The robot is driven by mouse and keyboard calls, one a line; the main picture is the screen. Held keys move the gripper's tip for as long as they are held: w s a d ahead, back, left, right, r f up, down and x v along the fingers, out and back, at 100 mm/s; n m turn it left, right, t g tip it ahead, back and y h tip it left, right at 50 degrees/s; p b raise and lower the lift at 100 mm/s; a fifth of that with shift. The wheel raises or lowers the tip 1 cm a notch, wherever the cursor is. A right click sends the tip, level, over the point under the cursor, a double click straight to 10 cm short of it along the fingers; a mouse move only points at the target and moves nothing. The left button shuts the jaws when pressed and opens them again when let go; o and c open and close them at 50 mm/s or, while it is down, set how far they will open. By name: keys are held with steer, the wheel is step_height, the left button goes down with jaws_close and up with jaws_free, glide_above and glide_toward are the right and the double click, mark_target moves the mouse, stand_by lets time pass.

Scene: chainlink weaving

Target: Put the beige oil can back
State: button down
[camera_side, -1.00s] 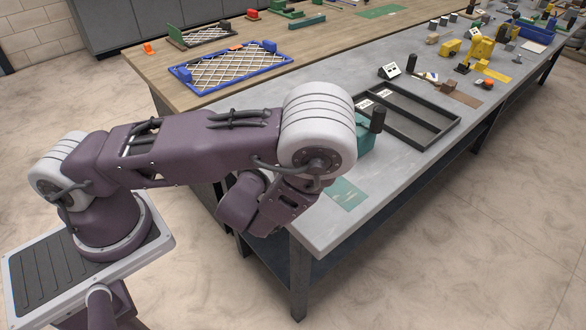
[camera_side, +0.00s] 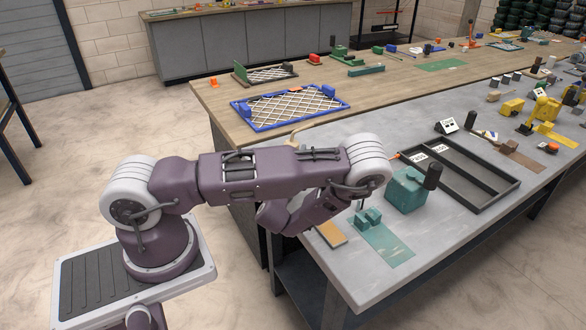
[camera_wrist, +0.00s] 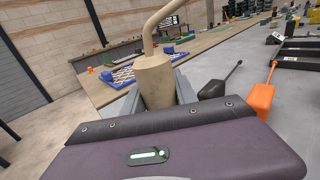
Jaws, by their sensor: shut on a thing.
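The beige oil can (camera_wrist: 155,82) has a round body and a long curved spout. In the wrist view it stands upright between the fingers of my gripper (camera_wrist: 157,96), which is shut on it. In the side view my arm hides the gripper and the can's body; only a beige curved piece, apparently the spout (camera_side: 296,135), shows above the arm. The surface under the can is hidden.
A black divided tray (camera_side: 484,206) with white labels lies on the grey bench, beside a teal box (camera_side: 407,192). A green mat (camera_side: 391,246) and tan block (camera_side: 331,234) are nearer. The wrist view shows an orange can (camera_wrist: 259,98) and a dark can (camera_wrist: 213,86) at right.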

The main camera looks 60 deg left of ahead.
steer(key=shift+f, duration=1.9)
steer(key=shift+f, duration=0.1)
steer(key=c, duration=1)
jaws_free()
steer(key=shift+o, duration=0.2)
